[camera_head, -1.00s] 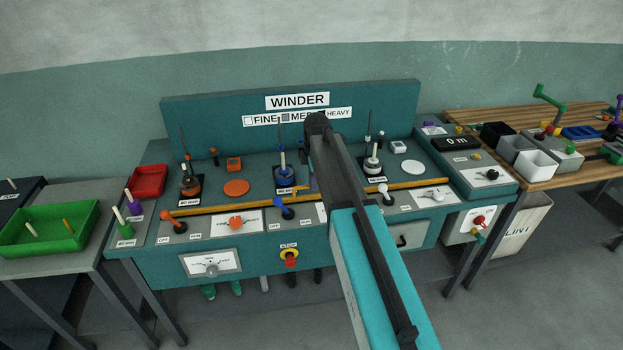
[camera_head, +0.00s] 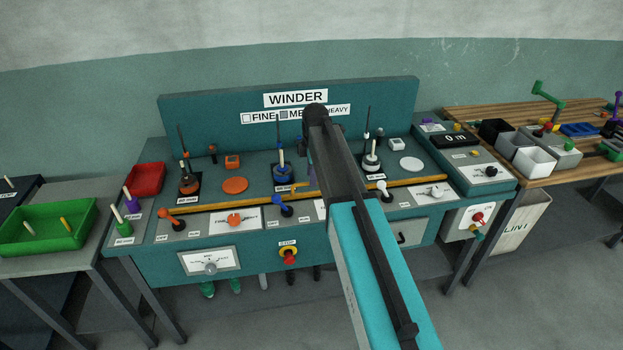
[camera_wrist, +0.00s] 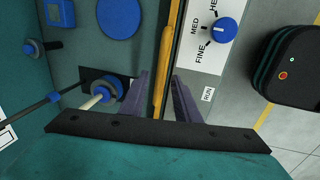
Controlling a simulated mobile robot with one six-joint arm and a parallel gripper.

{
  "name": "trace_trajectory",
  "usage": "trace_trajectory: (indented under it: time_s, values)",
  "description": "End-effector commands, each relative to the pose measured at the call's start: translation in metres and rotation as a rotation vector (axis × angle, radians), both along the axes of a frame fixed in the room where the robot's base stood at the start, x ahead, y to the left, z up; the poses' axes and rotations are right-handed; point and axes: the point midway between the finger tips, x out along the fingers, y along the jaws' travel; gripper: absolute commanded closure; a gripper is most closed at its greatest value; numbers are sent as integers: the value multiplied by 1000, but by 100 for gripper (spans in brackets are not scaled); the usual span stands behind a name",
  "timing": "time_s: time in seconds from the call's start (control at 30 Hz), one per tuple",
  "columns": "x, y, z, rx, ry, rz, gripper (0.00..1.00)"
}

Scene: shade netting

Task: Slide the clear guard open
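A long yellow bar (camera_head: 350,189) runs across the front of the teal winder bench. It looks like the front edge of the clear guard, whose see-through panel I cannot make out. In the wrist view the yellow bar (camera_wrist: 166,50) runs lengthwise down the picture and passes between the two purple fingers of my gripper (camera_wrist: 163,88). The fingers stand on either side of it with a narrow gap showing, so my gripper looks open around it.
Spindles and discs stand behind the bar, including a blue disc (camera_wrist: 119,20). In front are a blue selector knob (camera_wrist: 226,29), an orange knob (camera_head: 235,219) and a red stop button (camera_head: 289,255). A dark rounded object (camera_wrist: 290,70) lies at the wrist view's right.

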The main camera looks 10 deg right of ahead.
Motion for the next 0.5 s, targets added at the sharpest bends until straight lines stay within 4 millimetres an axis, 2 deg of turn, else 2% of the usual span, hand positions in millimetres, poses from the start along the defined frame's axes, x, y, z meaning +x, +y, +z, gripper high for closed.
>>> trace_trajectory:
  time_s: [0.5]
  values:
    - [-13, 0, 65, 0, -1, 0, 71]
